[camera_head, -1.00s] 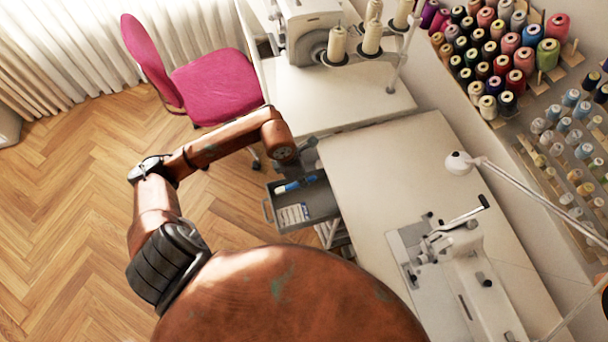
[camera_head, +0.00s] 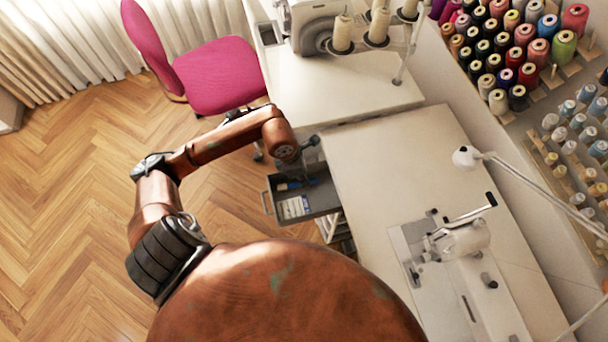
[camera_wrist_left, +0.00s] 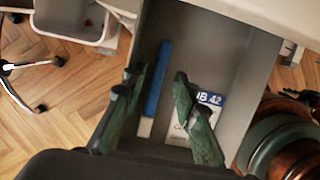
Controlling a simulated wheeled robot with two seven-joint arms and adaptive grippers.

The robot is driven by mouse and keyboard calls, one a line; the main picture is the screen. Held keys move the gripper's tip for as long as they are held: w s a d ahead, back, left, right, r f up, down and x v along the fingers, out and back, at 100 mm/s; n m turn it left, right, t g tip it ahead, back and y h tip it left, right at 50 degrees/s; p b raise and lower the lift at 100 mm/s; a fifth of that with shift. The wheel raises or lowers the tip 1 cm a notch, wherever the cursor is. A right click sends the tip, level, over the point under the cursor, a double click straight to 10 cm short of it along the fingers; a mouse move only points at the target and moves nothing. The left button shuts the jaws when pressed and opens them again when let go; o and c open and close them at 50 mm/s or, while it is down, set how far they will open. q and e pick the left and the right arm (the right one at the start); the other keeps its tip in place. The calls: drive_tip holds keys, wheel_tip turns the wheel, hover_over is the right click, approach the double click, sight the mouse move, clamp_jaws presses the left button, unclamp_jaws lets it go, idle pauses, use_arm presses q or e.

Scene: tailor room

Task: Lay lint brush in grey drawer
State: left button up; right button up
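The grey drawer (camera_head: 322,198) is pulled out from under the white table and also shows in the left wrist view (camera_wrist_left: 228,62). The lint brush, a long blue bar with a white end (camera_wrist_left: 158,80), appears to lie on the drawer floor near its left side in the left wrist view; its blue part shows small in the head view (camera_head: 290,185). My left gripper (camera_wrist_left: 157,76) is above the drawer, its green fingers spread on both sides of the brush with gaps between. My right gripper is out of view.
A white and blue card (camera_wrist_left: 205,112) lies in the drawer right of the brush. The white table (camera_head: 385,160) bears a sewing machine (camera_head: 460,245). A pink chair (camera_head: 215,75) stands behind. A white bin (camera_wrist_left: 75,20) is left of the drawer.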

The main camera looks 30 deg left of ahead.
use_arm(q)
drive_tip(key=shift+o, duration=0.5)
drive_tip(key=shift+a+r, duration=0.1)
drive_tip(key=shift+r, duration=0.05)
drive_tip(key=v, duration=1.1)
drive_tip(key=shift+r, duration=0.35)
drive_tip(key=shift+s+f, duration=0.1)
drive_tip(key=shift+s, duration=0.05)
